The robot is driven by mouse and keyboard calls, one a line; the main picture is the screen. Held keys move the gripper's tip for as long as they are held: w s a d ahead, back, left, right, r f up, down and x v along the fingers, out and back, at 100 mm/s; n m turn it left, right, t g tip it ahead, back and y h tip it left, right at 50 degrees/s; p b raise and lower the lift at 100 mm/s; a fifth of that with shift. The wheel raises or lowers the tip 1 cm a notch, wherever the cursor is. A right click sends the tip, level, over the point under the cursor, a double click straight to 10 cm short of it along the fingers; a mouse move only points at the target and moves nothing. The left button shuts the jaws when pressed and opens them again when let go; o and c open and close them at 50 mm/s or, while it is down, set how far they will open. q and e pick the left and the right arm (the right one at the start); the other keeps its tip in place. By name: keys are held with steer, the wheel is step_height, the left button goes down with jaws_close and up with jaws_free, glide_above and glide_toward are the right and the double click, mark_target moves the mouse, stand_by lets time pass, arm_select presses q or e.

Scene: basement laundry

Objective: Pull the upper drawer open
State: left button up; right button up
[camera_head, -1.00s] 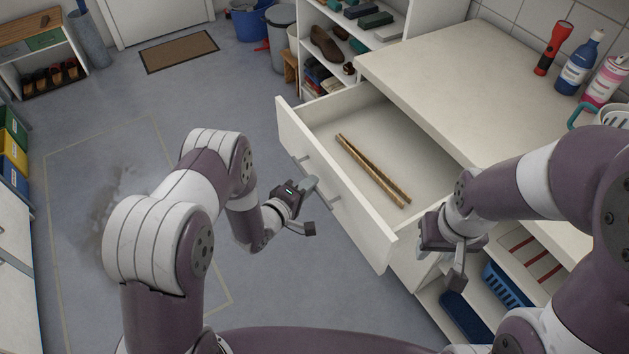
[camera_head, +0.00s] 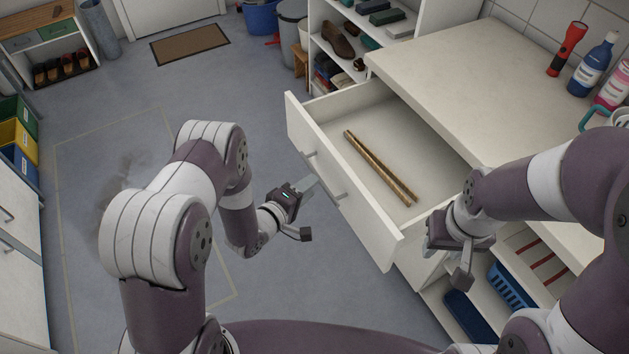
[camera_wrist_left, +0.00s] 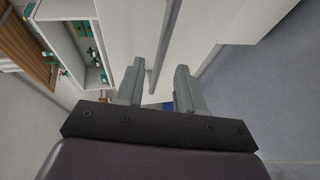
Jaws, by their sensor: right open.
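The upper drawer (camera_head: 345,185) is a white drawer standing well out from the white cabinet. Its front carries a grey bar handle (camera_head: 341,194), partly hidden by my left gripper. My left gripper (camera_head: 309,211) is just in front of the drawer front. In the left wrist view its two fingers (camera_wrist_left: 158,84) are apart, with the grey handle bar (camera_wrist_left: 163,50) showing in line with the gap; neither finger is seen clamping it. My right gripper (camera_head: 448,262) is open and empty beside the drawer's near right corner.
Two thin wooden strips (camera_head: 381,168) lie in the drawer. The countertop (camera_head: 450,85) holds a red torch (camera_head: 566,50) and bottles at the back right. Open shelves below hold a blue basket (camera_head: 510,287).

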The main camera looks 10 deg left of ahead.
arm_select(q)
steer(key=v, duration=0.9)
